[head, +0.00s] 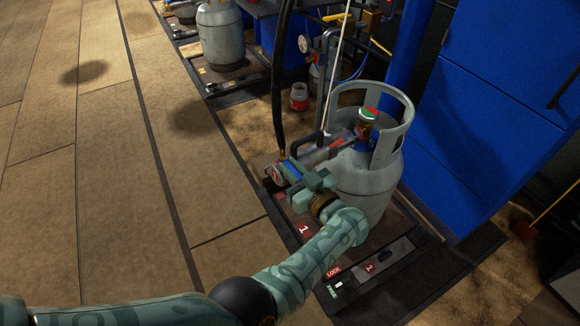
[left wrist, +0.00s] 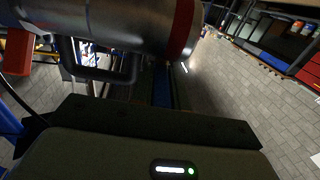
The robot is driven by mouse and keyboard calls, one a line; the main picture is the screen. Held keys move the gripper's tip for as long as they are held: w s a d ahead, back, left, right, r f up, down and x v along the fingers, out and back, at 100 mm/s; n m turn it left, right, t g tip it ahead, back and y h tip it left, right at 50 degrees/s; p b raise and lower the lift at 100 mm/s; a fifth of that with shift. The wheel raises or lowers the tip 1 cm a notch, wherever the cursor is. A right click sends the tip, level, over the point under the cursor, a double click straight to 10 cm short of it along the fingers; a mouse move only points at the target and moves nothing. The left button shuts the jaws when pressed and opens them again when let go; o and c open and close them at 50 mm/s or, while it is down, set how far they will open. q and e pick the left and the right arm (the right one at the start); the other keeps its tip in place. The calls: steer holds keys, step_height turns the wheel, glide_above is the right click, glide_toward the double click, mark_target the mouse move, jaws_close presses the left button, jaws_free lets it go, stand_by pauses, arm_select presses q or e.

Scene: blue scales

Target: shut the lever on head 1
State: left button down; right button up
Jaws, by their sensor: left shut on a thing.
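The filling head 1 (head: 325,153) is a silver barrel with red bands, lying toward the valve of a grey gas cylinder (head: 362,183). A black loop-shaped handle (head: 307,141), perhaps the lever, stands out from the barrel. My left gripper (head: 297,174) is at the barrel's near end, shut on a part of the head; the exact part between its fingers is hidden. In the left wrist view the barrel (left wrist: 120,22) fills the top, with the black loop (left wrist: 105,74) beside it. My right gripper is out of view.
The cylinder stands on a dark scale with a red 1 label (head: 303,229) and a LOCK label (head: 333,271). A black hose (head: 278,85) hangs down to the head. A blue cabinet (head: 480,110) is at the right. The floor (head: 110,180) at left is clear.

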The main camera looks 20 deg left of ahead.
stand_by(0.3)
arm_select(q)
steer(key=c, duration=1.4)
jaws_free()
steer(key=shift+o, duration=0.2)
steer(key=shift+r, duration=0.1)
